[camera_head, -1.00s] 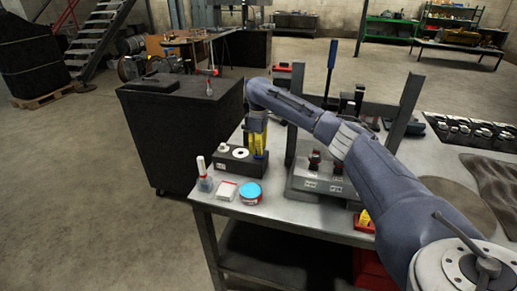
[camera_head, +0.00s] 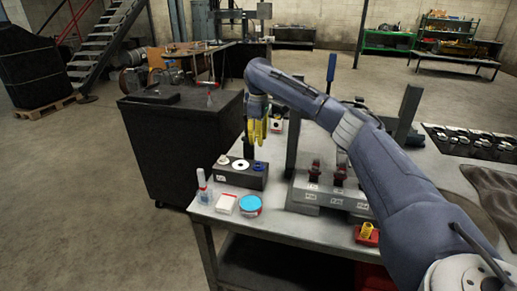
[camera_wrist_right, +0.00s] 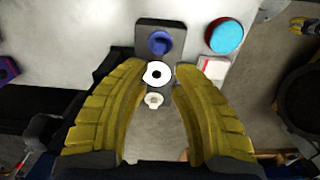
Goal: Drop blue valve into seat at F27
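A dark block (camera_head: 252,179) stands near the left end of the bench. The blue valve (camera_head: 260,166) sits at its right end; the wrist view shows its round blue top (camera_wrist_right: 159,41). A white disc with a dark hole (camera_head: 240,165) is in the middle, and a small whitish piece (camera_head: 223,160) is at the left end. My right gripper (camera_head: 258,141) hangs above the block with its yellow fingers pointing down. In the wrist view it is open and empty (camera_wrist_right: 160,72), its tips on either side of the white disc, apart from the blue valve. The block's label is too small to read. My left gripper is out of view.
A clear bottle (camera_head: 204,190), a white box (camera_head: 227,204) and a blue-topped round tin (camera_head: 249,204) stand in front of the block. A grey fixture (camera_head: 330,198) with dark-red parts and uprights is to the right. A red tray (camera_head: 366,236) lies at the bench's front edge.

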